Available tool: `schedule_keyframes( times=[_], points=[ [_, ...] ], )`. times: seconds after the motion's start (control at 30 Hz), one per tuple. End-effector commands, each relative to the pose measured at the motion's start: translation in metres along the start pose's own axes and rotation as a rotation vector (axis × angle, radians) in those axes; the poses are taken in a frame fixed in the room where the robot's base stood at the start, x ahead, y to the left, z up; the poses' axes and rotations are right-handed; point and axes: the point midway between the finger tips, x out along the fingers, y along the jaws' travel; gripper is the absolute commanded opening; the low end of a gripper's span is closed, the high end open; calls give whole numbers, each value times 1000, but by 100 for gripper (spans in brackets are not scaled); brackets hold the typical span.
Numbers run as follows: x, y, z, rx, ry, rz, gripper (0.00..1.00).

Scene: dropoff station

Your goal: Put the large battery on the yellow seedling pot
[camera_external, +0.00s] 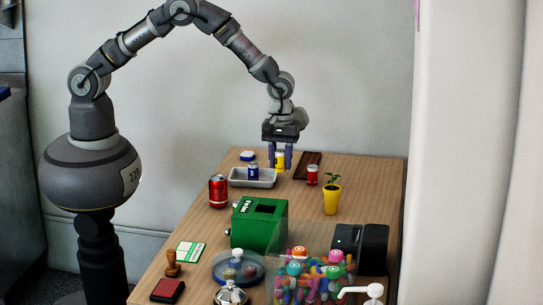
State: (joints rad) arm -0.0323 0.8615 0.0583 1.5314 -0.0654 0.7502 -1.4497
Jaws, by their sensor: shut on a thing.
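The yellow seedling pot (331,202) stands upright near the right edge of the wooden table, with a small green plant in it. My gripper (280,163) points straight down at the back of the table, behind and to the left of the pot. Its two blue-grey fingers are shut on a small yellow cylinder (280,159), probably the large battery; the fingers hide its sides. I cannot tell whether it touches the table. A blue and white cylinder (253,171) stands in a grey tray (240,182) just left of the gripper.
A red and white cylinder (312,175) stands between gripper and pot. A dark brown tray (308,164) lies behind it. A red can (218,191), a green box (259,224), a black device (361,246) and a clear bin of colourful items (312,276) stand nearer the camera.

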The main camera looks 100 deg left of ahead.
Motion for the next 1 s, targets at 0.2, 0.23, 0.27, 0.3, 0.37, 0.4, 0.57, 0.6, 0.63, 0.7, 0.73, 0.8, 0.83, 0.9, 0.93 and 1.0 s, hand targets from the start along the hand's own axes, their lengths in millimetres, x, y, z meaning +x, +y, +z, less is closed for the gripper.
schedule_keyframes(
  times=[0.2, 0.23, 0.27, 0.3, 0.37, 0.4, 0.57, 0.6, 0.63, 0.7, 0.73, 0.8, 0.83, 0.9, 0.93, 1.0],
  points=[
    [-10, -13, 3, -444, 1, 0, 0],
    [-11, -14, 3, -482, 1, 0, 0],
    [-11, -14, 3, -513, 0, 1, 0],
    [-11, -14, 3, -545, 0, 1, 0],
    [-10, -9, 2, -575, 0, 2, 0],
    [-8, -3, 2, -585, 0, 1, 0],
    [-1, 42, -2, -590, 0, 4, 0],
    [1, 54, -2, -589, -1, 4, 0],
    [2, 62, -3, -589, -1, 3, 0],
    [3, 80, -4, -588, 0, 2, 0],
    [4, 86, -4, -588, 0, 2, 0],
    [5, 101, -5, -588, 0, 1, 0],
    [5, 107, -5, -588, 0, 1, 0],
    [7, 119, -7, -588, 0, 1, 0],
    [7, 123, -6, -587, 1, 0, 0],
    [6, 131, -7, -585, 1, 0, 0]
  ],
)
